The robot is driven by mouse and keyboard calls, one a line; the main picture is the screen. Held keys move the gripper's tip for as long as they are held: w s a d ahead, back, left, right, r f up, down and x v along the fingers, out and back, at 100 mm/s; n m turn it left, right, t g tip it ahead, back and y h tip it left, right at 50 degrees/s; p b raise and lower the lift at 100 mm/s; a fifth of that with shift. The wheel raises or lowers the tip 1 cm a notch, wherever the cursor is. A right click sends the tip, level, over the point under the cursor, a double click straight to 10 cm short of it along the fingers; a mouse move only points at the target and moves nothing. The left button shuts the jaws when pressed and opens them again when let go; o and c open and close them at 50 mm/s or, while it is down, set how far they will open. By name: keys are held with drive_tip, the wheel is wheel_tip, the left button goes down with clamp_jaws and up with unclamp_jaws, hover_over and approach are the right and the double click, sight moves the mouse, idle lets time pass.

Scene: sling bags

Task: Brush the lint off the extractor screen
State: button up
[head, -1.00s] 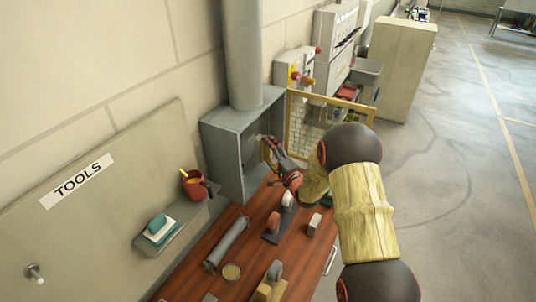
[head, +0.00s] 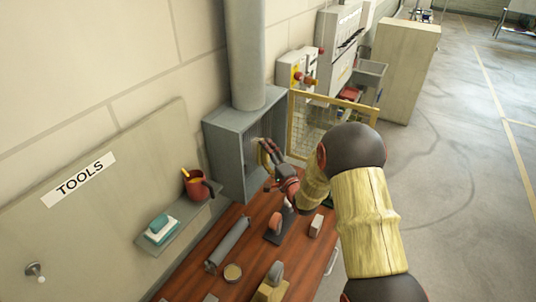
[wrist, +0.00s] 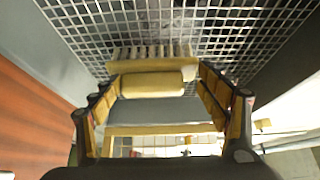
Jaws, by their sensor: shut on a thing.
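The extractor is a grey open-fronted box (head: 226,160) on the wall under a round duct. Its metal mesh screen (wrist: 225,22) fills the top of the wrist view, with mottled grey patches on or behind the grid; I cannot tell how much is lint. My gripper (wrist: 160,84) is shut on a brush with a pale wooden body (wrist: 152,84) and light bristles (wrist: 150,53). The bristles point at the mesh and appear at or very near it. In the head view my gripper (head: 266,152) is at the box opening, and the brush is mostly hidden.
A yellow-framed mesh door (head: 291,120) stands open right of the box. Below is a red-brown bench (head: 205,282) with a grey cylinder (head: 228,245), a round tin (head: 233,272) and several blocks. A red mug (head: 197,188) stands on the left shelf (head: 178,222).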

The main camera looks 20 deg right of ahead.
drive_tip(key=shift+s+a+b, duration=0.75)
drive_tip(key=shift+s+a, duration=1.55)
drive_tip(key=shift+w+d+r+b, duration=0.65)
drive_tip(key=shift+w+d+r, duration=1.15)
drive_tip(key=shift+w+d, duration=1.9)
drive_tip(key=shift+s+a+f+b, duration=0.1)
drive_tip(key=shift+s+a+b, duration=0.5)
drive_tip(key=shift+s+a, duration=1.95)
drive_tip(key=shift+s+a+b, duration=0.4)
drive_tip(key=shift+s+a, duration=0.75)
drive_tip(key=shift+a, duration=0.15)
drive_tip(key=shift+d, duration=0.1)
drive_tip(key=shift+s+d, duration=2.05)
drive_tip(key=shift+s, duration=0.05)
